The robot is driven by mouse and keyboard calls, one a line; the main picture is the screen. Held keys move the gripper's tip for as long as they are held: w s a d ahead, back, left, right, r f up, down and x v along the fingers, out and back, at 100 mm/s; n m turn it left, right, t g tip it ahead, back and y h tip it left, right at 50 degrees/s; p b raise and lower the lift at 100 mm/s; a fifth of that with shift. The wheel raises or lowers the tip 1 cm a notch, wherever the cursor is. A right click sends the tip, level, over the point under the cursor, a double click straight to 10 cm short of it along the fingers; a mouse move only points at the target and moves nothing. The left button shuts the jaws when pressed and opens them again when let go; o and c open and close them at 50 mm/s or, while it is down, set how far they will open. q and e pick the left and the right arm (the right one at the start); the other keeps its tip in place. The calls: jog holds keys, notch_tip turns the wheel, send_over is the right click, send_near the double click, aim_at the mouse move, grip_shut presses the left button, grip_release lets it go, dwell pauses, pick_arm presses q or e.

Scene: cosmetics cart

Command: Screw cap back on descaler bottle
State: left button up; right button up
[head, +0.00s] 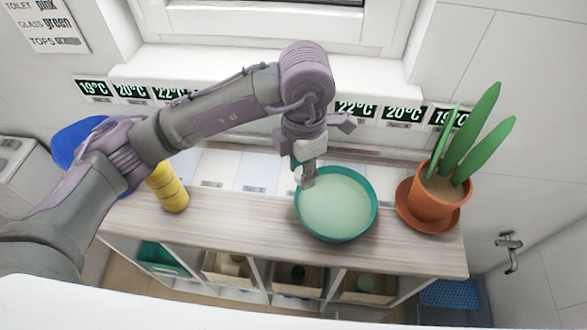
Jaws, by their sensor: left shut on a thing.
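My left gripper (308,176) reaches down from above to the upper left rim of a teal bowl (372,226). Its fingers are shut and overlap the rim, and they appear to be closed on it. The bowl holds a pale green filling and is over the wooden top of the cart; I cannot tell whether it is lifted. A yellow ridged container (173,194) stands at the left end of the top, its upper part hidden by my left arm. I cannot make out a descaler bottle or a loose cap. My right gripper is out of view.
A potted plant (432,205) stands on a saucer at the right end of the wooden top (240,232). Below are open compartments with bins. A blue thing (78,142) shows behind my arm. The top is clear between the yellow container and the bowl.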

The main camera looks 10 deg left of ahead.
pick_arm(q)
jog(key=shift+a, duration=0.15)
jog(key=shift+a+f+m, duration=0.1)
jog(key=shift+a+m, duration=0.2)
jog(key=shift+m, duration=0.2)
jog(key=s+a+m, duration=0.2)
jog(key=a+m, duration=0.6)
jog(key=m, duration=0.3)
jog(key=s+a+f+m, duration=0.1)
jog(key=s+a+m, duration=0.2)
jog(key=a+m, duration=0.5)
jog(key=shift+s+m, duration=0.15)
jog(key=shift+m, duration=2.05)
jog(key=shift+f, duration=0.1)
